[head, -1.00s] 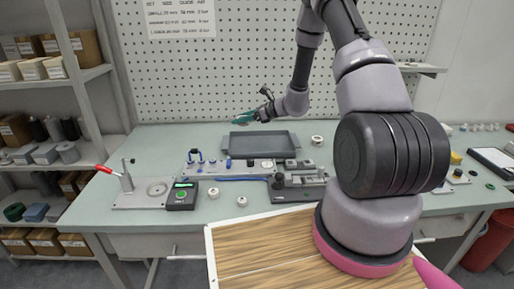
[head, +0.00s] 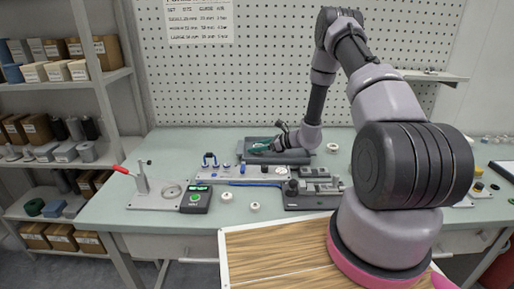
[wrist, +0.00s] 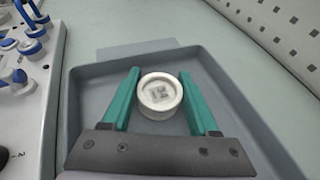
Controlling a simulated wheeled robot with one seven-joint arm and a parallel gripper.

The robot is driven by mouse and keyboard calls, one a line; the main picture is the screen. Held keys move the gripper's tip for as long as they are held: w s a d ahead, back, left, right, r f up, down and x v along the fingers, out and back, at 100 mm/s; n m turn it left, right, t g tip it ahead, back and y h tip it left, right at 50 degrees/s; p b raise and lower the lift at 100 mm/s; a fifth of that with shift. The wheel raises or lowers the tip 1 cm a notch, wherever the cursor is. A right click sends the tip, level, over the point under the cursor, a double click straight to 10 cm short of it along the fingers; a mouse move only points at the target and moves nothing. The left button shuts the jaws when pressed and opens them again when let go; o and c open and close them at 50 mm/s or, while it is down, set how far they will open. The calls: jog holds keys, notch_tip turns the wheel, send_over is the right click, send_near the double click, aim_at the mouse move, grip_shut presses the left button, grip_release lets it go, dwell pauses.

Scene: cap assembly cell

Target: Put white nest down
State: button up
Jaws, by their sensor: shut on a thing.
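The nest sits upright between the fingertips. In the wrist view it is over the floor of the grey tray (wrist: 88,84), near the tray's far side. I cannot tell whether it touches the floor. In the head view my gripper (head: 261,147) is at the left part of the tray (head: 308,158); the nest is too small to make out there.
A fixture board with blue-handled parts (head: 232,173) lies just in front of the tray. Similar white rings (head: 226,197) lie loose on the bench. A lever press (head: 144,178) and a green-lit box (head: 195,199) stand at left. A pegboard (head: 270,70) rises behind.

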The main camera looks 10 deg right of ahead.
jog(key=shift+f, duration=0.2)
jog(key=o, duration=1.3)
jog(key=shift+o, duration=0.2)
jog(key=shift+r, duration=0.15)
